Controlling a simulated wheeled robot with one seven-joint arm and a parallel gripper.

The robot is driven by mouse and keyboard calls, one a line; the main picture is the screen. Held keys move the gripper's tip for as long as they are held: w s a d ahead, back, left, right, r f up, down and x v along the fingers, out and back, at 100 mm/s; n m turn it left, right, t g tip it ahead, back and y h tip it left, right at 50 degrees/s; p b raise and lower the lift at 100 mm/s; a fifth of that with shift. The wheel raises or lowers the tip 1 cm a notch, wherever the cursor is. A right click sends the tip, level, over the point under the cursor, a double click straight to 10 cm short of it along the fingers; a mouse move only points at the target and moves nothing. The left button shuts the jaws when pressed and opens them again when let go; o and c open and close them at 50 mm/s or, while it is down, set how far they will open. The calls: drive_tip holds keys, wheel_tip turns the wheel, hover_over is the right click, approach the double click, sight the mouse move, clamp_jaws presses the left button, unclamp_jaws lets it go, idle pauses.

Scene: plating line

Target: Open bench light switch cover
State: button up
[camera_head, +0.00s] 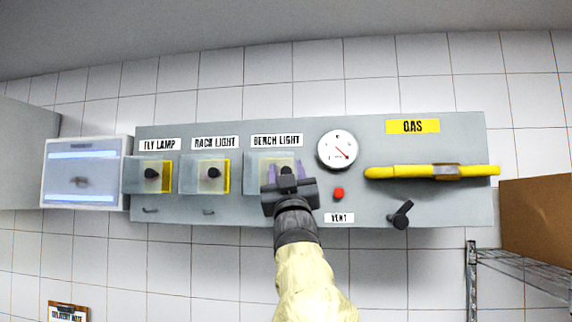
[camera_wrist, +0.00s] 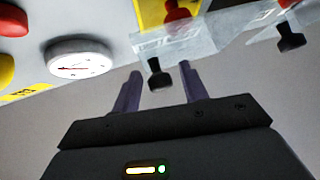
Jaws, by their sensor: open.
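The bench light switch cover (camera_head: 253,171) is a clear box on the grey panel, under the BENCH LIGHT label (camera_head: 277,141). It sits shut over a yellow plate; in the wrist view the cover (camera_wrist: 192,44) shows a red switch (camera_wrist: 182,10) behind it. A black knob (camera_wrist: 154,76) sticks out from the cover. My gripper (camera_head: 285,170) is in front of the cover and hides part of it. In the wrist view my gripper (camera_wrist: 157,78) is open, with its purple fingers on either side of the knob. I cannot tell whether a finger touches it.
The RACK LIGHT cover (camera_head: 198,172) and FLY LAMP cover (camera_head: 137,175) stand to the left. A round gauge (camera_head: 338,151), a red button (camera_head: 338,193) and a yellow gas handle (camera_head: 400,172) are on the right. A wire shelf (camera_head: 520,272) stands at lower right.

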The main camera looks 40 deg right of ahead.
clamp_jaws()
drive_tip(key=shift+a, duration=0.1)
drive_tip(key=shift+s, duration=0.1)
drive_tip(key=shift+b, duration=0.3)
